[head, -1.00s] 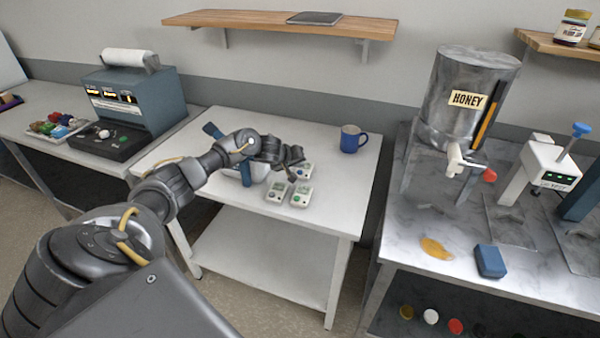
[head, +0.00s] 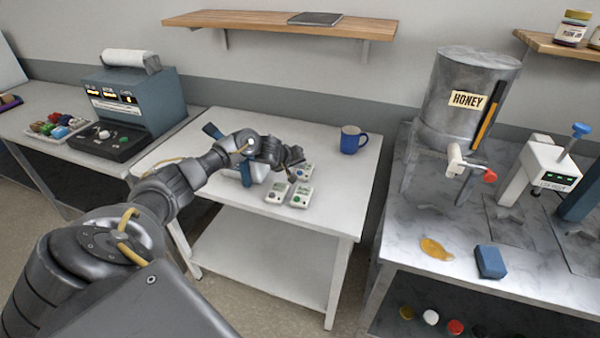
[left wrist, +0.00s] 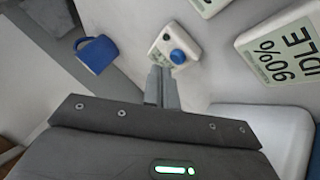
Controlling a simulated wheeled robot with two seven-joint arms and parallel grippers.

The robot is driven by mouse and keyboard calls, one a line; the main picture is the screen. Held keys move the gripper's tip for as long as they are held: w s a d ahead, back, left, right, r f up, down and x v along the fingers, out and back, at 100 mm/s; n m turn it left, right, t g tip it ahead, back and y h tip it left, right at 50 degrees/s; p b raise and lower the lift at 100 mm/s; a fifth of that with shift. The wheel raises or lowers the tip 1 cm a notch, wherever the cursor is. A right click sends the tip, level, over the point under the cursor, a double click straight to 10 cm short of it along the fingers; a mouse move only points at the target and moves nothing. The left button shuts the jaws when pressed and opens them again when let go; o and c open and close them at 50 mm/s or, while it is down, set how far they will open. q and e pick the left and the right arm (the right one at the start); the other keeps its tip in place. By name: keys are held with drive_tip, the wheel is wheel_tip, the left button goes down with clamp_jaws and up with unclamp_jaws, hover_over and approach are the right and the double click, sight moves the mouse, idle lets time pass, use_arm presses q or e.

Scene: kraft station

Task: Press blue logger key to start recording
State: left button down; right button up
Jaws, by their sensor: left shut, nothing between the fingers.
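Several small white loggers with grey-green displays sit on the white table. The logger with a round blue key (left wrist: 178,56) shows in the left wrist view (left wrist: 163,42), just beyond my fingertips. It seems to be the rear logger in the head view (head: 305,172). Two more loggers, the front left one (head: 277,193) and the front right one (head: 301,196), stand nearer the front. One display in the left wrist view (left wrist: 282,55) reads 90% IDLE. My left gripper (head: 294,162) is shut and empty, its tips (left wrist: 160,72) close to the blue key; contact cannot be told. My right gripper is out of view.
A blue mug (head: 352,140) stands behind and right of the loggers. A blue and white object (head: 246,172) is partly hidden behind my left arm. A honey tank (head: 466,100) stands on the right counter. The table's front right is clear.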

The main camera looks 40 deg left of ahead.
use_arm(q)
drive_tip(key=shift+f, duration=0.15)
idle(0.6)
drive_tip(key=shift+f, duration=0.25)
drive_tip(key=shift+f, duration=0.55)
idle(0.6)
idle(0.4)
drive_tip(key=shift+r+p, duration=0.9)
drive_tip(key=shift+p, duration=0.5)
wheel_tip(320, 180, up, 5)
drive_tip(key=p, duration=0.6)
